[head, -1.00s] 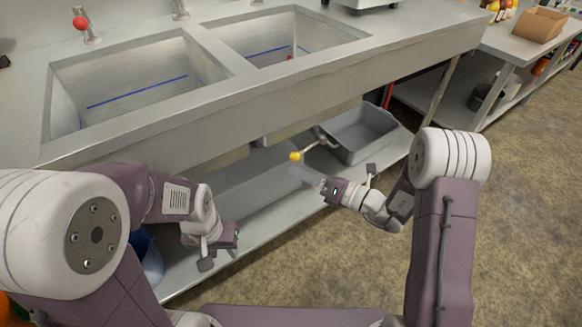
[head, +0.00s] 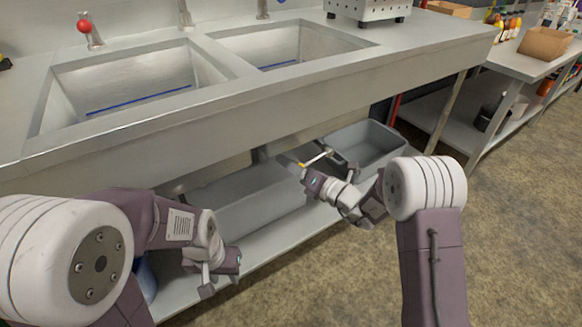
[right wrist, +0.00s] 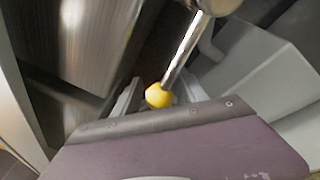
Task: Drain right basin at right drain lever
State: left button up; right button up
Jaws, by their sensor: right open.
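The right basin (head: 290,47) is a metal sink with a blue line on its inner wall. Below the counter, the right drain lever (head: 318,158) is a pale rod with a yellow knob (head: 301,165) at its end. My right gripper (head: 304,170) is at the knob, partly covering it. In the right wrist view the yellow knob (right wrist: 158,95) sits by the open fingers, below the shiny lever rod (right wrist: 182,50); whether they touch it I cannot tell. My left gripper (head: 238,262) hangs in front of the lower shelf, away from the lever; its jaws are unclear.
The left basin (head: 130,85) lies beside the right one. A grey tub (head: 375,143) stands on the lower shelf behind the lever, and a long grey trough (head: 250,203) lies left of it. A side table (head: 520,55) is at right; the floor there is clear.

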grip_shut()
dwell(1.4)
